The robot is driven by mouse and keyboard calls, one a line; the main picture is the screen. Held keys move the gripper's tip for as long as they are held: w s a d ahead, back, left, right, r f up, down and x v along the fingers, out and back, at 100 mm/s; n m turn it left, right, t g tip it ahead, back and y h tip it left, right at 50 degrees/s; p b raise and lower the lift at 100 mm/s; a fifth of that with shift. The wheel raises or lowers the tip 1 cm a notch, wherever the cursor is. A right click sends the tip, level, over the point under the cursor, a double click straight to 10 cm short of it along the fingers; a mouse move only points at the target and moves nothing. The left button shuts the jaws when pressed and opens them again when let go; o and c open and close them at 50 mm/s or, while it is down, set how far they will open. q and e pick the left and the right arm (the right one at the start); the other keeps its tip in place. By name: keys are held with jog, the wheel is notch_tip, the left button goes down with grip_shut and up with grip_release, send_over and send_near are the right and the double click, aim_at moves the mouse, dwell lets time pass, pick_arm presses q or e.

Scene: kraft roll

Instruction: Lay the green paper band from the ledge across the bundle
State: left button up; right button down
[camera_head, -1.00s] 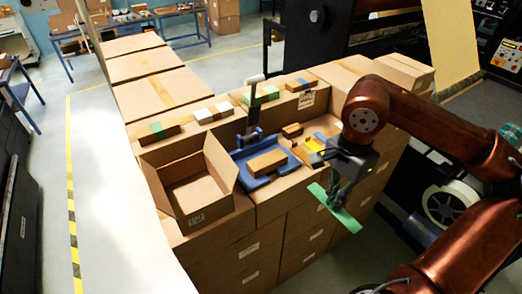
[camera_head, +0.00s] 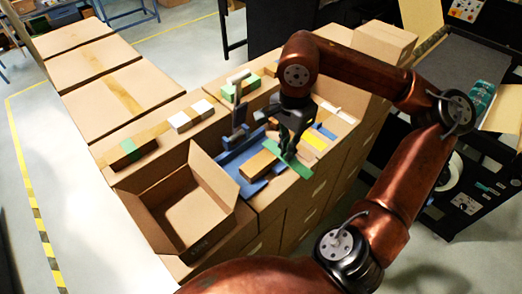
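The green paper band (camera_head: 298,163) is a flat strip held in my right gripper (camera_head: 287,147), which points down and is closed on it. The band is over the right end of the brown bundle (camera_head: 259,165); I cannot tell whether they touch. The bundle lies in a blue cradle (camera_head: 228,167) on a cardboard box top. The gripper partly hides the cradle's right side. My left gripper is not in view.
An open empty carton (camera_head: 195,212) stands left of the cradle. A dark upright post (camera_head: 238,95) rises behind it. A yellow item (camera_head: 314,141) lies to the right. A ledge behind holds white blocks (camera_head: 190,115) and a green-banded brown piece (camera_head: 131,152).

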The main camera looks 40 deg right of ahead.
jog(key=w+f+p, duration=0.1)
jog(key=w+f, duration=0.1)
jog(key=w, duration=0.4)
jog(key=p, duration=0.2)
send_near(261, 160)
jog(key=shift+s+f, duration=0.65)
jog(key=shift+f, duration=0.05)
jog(key=shift+w+f, duration=0.6)
jog(key=shift+w, duration=0.1)
notch_tip(261, 160, down, 3)
jog(key=shift+f+p, duration=0.2)
jog(key=shift+p, duration=0.55)
jog(key=shift+w+f, duration=0.1)
jog(key=shift+f, duration=0.15)
jog(key=c, duration=2.2)
grip_release()
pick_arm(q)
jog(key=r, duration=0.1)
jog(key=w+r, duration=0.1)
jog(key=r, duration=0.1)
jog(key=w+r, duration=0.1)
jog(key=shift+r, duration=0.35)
pick_arm(e)
jog(key=shift+o, duration=0.2)
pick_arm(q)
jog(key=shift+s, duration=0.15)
pick_arm(e)
jog(key=shift+r, duration=0.1)
